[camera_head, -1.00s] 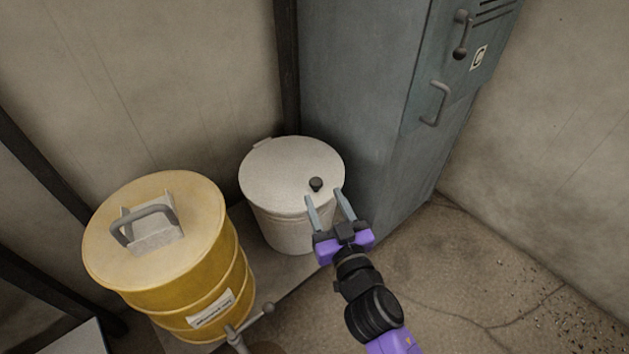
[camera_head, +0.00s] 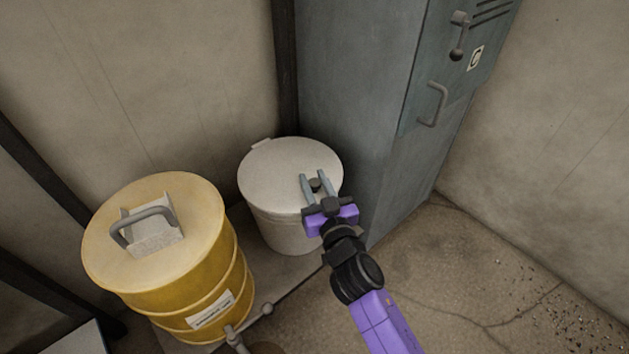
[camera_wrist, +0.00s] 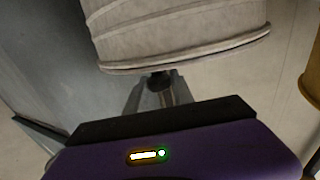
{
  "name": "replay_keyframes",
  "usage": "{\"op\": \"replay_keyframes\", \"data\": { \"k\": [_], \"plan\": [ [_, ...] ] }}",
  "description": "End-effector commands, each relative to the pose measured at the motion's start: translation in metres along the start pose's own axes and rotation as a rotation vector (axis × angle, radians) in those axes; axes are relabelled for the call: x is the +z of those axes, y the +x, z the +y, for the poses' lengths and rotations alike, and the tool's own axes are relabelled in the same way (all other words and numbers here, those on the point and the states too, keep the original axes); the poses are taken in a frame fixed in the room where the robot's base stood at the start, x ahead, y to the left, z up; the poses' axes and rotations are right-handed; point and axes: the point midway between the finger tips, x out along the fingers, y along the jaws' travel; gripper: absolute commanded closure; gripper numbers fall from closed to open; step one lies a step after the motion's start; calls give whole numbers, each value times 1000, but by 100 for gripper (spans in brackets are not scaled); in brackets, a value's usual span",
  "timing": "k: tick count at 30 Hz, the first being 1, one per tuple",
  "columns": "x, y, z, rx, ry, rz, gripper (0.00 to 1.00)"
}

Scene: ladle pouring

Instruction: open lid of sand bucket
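The pale bucket (camera_head: 283,232) stands against the locker, its round lid (camera_head: 275,168) closed. A small dark knob (camera_head: 315,185) sits on the lid near its front right edge. My gripper (camera_head: 313,175) is open above the lid, its two fingers on either side of the knob in the head view. The wrist view shows the bucket (camera_wrist: 180,25) upside down, with the dark knob (camera_wrist: 160,82) beyond the gripper body, between the fingers. Whether the fingers touch the knob cannot be told.
A yellow drum (camera_head: 215,290) with a handled lid stands left of the bucket. A grey-blue locker (camera_head: 365,120) stands close behind and to the right. A metal rod (camera_head: 240,332) with a ball end is at the drum's foot. The floor (camera_head: 470,270) at right is open.

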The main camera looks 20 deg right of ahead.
Motion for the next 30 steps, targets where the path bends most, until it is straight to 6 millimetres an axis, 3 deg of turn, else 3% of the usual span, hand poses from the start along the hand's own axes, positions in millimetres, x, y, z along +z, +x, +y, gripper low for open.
{"op": "replay_keyframes", "data": {
  "k": [2,30],
  "plan": [
    [0,0,0,0,0,0,100],
    [0,0,0,0,0,0,100]
  ]
}}
